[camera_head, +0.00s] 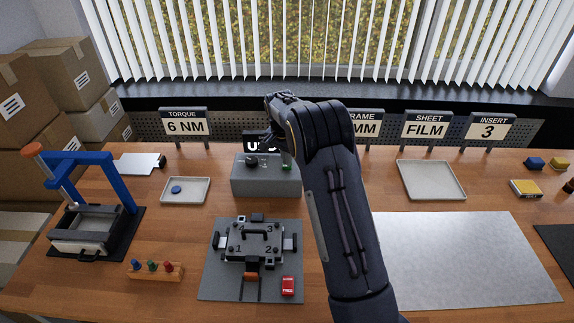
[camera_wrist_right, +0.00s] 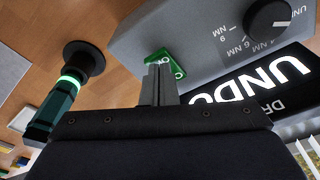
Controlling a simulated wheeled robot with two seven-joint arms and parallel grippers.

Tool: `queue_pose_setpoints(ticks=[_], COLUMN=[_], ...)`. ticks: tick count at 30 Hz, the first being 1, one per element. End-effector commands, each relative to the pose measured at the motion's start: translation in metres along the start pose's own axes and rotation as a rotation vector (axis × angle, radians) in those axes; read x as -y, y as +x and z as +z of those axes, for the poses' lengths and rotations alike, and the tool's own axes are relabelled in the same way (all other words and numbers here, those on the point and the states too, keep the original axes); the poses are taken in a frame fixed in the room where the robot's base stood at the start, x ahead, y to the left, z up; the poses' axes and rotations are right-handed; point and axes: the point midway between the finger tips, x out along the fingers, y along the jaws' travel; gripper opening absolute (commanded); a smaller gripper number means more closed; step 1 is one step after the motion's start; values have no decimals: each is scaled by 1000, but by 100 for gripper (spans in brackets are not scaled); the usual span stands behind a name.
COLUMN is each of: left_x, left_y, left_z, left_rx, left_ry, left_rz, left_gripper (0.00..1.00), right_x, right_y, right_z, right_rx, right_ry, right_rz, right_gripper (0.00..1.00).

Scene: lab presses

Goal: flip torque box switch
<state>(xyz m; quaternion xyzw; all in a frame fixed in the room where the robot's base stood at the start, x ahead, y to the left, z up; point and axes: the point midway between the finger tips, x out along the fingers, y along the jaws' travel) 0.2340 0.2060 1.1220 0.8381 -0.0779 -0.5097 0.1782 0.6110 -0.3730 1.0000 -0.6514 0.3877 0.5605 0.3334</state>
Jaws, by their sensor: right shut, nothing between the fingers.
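The torque box (camera_head: 265,184) is a grey box at the back middle of the bench. It has a black dial knob (camera_wrist_right: 268,20) with NM marks and a green switch (camera_head: 286,168) at its right end. A black display (camera_wrist_right: 250,88) with white letters reading "UNDO" stands behind the box. My right gripper (camera_wrist_right: 158,70) is shut and empty, with its fingertips right at the green switch, which also shows in the wrist view (camera_wrist_right: 163,58). The fingers partly cover the switch; I cannot tell whether they touch it. My left gripper is not in view.
A green-ringed dark tool (camera_wrist_right: 62,104) stands beside the box in the wrist view. A numbered fixture (camera_head: 255,241) sits in front of the box. A sign (camera_head: 185,122) reads "TORQUE 6 NM".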

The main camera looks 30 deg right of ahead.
Motion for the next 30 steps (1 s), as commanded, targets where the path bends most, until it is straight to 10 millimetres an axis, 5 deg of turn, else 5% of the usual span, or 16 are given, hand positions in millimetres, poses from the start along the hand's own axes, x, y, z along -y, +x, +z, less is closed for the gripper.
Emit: queue_pose_setpoints(ticks=[19,30], left_x=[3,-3], left_y=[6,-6], left_z=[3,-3], left_rx=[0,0], left_ry=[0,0], left_rz=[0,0], left_gripper=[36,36], right_x=[0,0], right_y=[10,-9], right_z=[2,-2], right_rx=[0,-1], right_ry=[0,0], right_rz=[0,-1], right_gripper=[0,0])
